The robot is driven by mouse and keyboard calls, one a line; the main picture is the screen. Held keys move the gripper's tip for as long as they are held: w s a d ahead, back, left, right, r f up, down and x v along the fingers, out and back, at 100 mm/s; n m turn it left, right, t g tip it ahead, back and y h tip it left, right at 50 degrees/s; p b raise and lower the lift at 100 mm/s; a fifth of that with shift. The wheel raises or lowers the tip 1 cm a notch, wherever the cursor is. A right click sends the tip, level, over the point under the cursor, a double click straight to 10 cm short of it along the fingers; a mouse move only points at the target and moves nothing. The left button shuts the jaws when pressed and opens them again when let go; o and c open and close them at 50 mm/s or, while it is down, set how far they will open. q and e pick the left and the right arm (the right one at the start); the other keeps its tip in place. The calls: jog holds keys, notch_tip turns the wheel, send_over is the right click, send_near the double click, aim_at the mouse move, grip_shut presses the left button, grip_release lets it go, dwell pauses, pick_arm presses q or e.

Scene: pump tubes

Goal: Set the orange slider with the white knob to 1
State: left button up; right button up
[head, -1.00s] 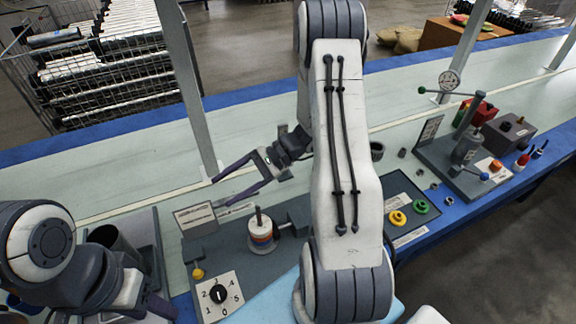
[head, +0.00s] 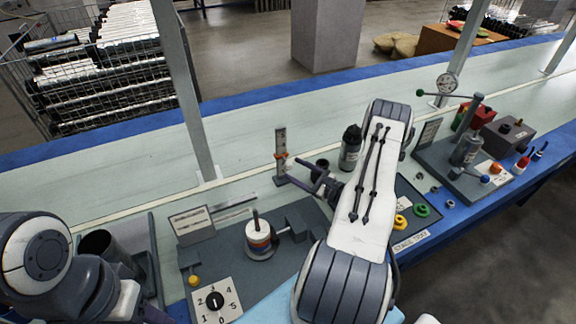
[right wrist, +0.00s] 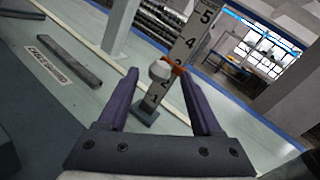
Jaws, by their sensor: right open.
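The orange slider (right wrist: 176,66) with its white knob (right wrist: 160,70) sits on an upright grey post scale (right wrist: 189,38) marked with numbers from 1 at the bottom to 5 at the top. The slider is near the 3, with the 2 and 1 below it. In the head view the slider (head: 281,160) is on the post behind the dark base plate. My right gripper (right wrist: 157,72) is open, its purple fingertips either side of the knob; I cannot tell whether they touch it. In the head view my right gripper (head: 302,172) is just right of the post. My left gripper's fingers are unclear at bottom left.
A ringed peg stand (head: 261,240) and a numbered dial (head: 215,300) are left of my right arm. A dark bottle (head: 351,148) stands close behind that arm. A valve rig (head: 465,150) is at right. The pale belt behind is mostly clear.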

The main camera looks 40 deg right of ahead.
aim_at(288, 167)
jog(key=shift+x, duration=1.75)
jog(key=c, duration=1)
jog(key=shift+a, duration=0.1)
grip_shut()
jog(key=shift+a+f, duration=0.15)
